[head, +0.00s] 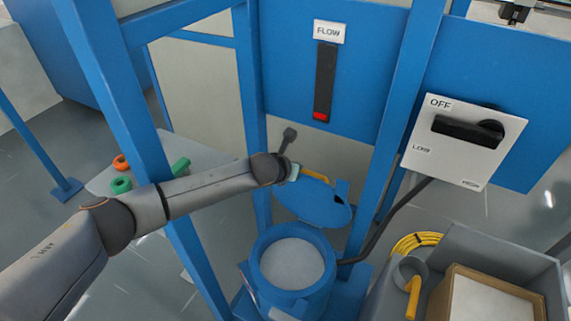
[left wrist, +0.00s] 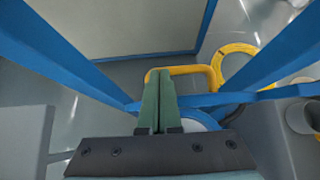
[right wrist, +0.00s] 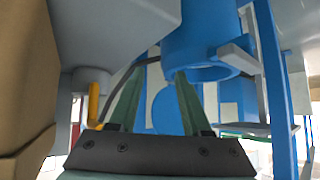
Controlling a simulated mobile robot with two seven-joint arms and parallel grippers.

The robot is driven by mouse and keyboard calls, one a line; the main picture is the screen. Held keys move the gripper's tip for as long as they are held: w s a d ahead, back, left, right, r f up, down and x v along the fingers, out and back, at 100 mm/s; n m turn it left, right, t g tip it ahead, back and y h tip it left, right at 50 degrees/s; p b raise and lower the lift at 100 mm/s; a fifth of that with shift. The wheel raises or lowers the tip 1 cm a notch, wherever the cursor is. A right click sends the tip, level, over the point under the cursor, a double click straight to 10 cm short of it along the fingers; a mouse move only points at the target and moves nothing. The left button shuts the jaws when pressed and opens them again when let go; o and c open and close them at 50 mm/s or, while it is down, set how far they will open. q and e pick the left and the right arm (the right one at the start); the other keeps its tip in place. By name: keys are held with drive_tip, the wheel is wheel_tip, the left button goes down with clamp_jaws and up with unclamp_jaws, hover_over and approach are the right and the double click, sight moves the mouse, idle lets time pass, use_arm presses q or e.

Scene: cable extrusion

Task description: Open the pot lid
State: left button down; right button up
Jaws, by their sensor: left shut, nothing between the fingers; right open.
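The blue pot (head: 262,249) stands open at the lower middle of the head view, its pale contents showing. Its round blue lid (head: 312,203) is raised and tilted up behind the opening. The lid's yellow handle (head: 315,175) is beside my left gripper (head: 295,172). In the left wrist view my left gripper (left wrist: 157,72) is shut and empty, its tips overlapping the handle (left wrist: 185,71); contact cannot be told. My right gripper (right wrist: 160,73) is open and empty in the right wrist view, with the pot (right wrist: 200,45) beyond its fingers. It is not in the head view.
Blue posts (head: 385,130) flank the pot. A FLOW panel (head: 350,70) and a dial plate (head: 465,145) stand above. A grey bin (head: 490,245) with a box (head: 440,300) and a yellow cable coil (head: 415,242) are at right. Green and orange rings (head: 121,184) lie left.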

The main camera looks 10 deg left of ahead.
use_arm(q)
drive_tip(key=p+v, duration=0.1)
drive_tip(key=v, duration=0.8)
use_arm(e)
drive_tip(key=shift+s+r, duration=0.15)
drive_tip(key=shift+r, duration=0.6)
drive_tip(key=shift+r+p, duration=0.55)
drive_tip(key=shift+p, duration=0.15)
use_arm(q)
drive_tip(key=s+d+f+n+h, duration=0.2)
drive_tip(key=s+d+f+n, duration=0.2)
drive_tip(key=s+n, duration=0.4)
drive_tip(key=s+d+f+n+h, duration=0.25)
drive_tip(key=s+n, duration=0.25)
drive_tip(key=n, duration=0.4)
use_arm(e)
drive_tip(key=shift+r+p, duration=0.35)
drive_tip(key=shift+p, duration=0.05)
use_arm(q)
drive_tip(key=s+a+f+n+y, duration=0.2)
drive_tip(key=s+a+f+n, duration=0.3)
drive_tip(key=s+a+n, duration=0.3)
drive_tip(key=s+a+f+n+y+p, duration=0.1)
drive_tip(key=s+a+f+n+y, duration=0.2)
drive_tip(key=n, duration=1)
drive_tip(key=s+a+f, duration=0.3)
drive_tip(key=s+a, duration=0.2)
drive_tip(key=s, duration=0.1)
use_arm(e)
drive_tip(key=shift+r, duration=0.8)
